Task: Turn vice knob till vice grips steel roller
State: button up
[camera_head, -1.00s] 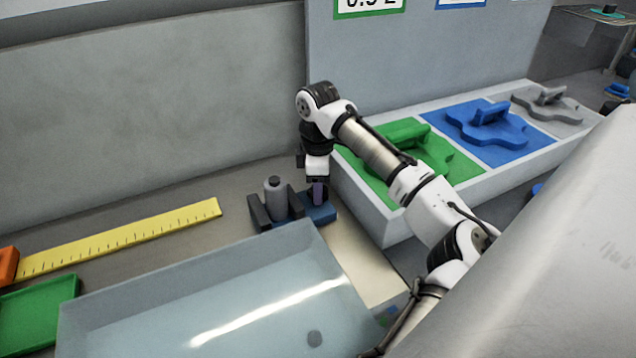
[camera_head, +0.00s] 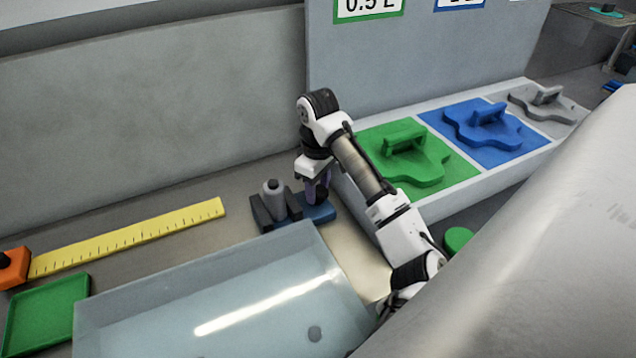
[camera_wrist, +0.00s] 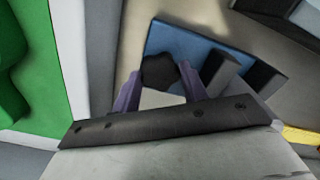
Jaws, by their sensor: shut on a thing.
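The vice has a blue base (camera_head: 321,213) and two dark upright jaws, a left one (camera_head: 259,212) and a right one (camera_head: 293,204). The grey steel roller (camera_head: 273,192) stands upright between the jaws; any small gap to them is too small to tell. My gripper (camera_head: 318,193) points down at the right end of the vice. In the wrist view my gripper (camera_wrist: 160,88) is shut on the dark vice knob (camera_wrist: 159,71), one purple finger on each side. The blue base (camera_wrist: 170,38) and a dark jaw (camera_wrist: 216,68) show beyond it.
A pale, shiny tray (camera_head: 220,308) lies in front of the vice. A yellow ruler (camera_head: 130,236), a green tray (camera_head: 45,315) and an orange block (camera_head: 14,268) are at left. The light-coloured stand with a green part (camera_head: 405,160) and a blue part (camera_head: 485,128) is at right.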

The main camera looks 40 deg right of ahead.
aim_at(319, 191)
dwell(0.4)
jog(key=o, duration=1)
jog(key=shift+r, duration=0.1)
notch_tip(319, 191, up, 14)
jog(key=shift+f+b, duration=0.15)
jog(key=shift+b, duration=0.3)
jog(key=shift+s+f, duration=0.1)
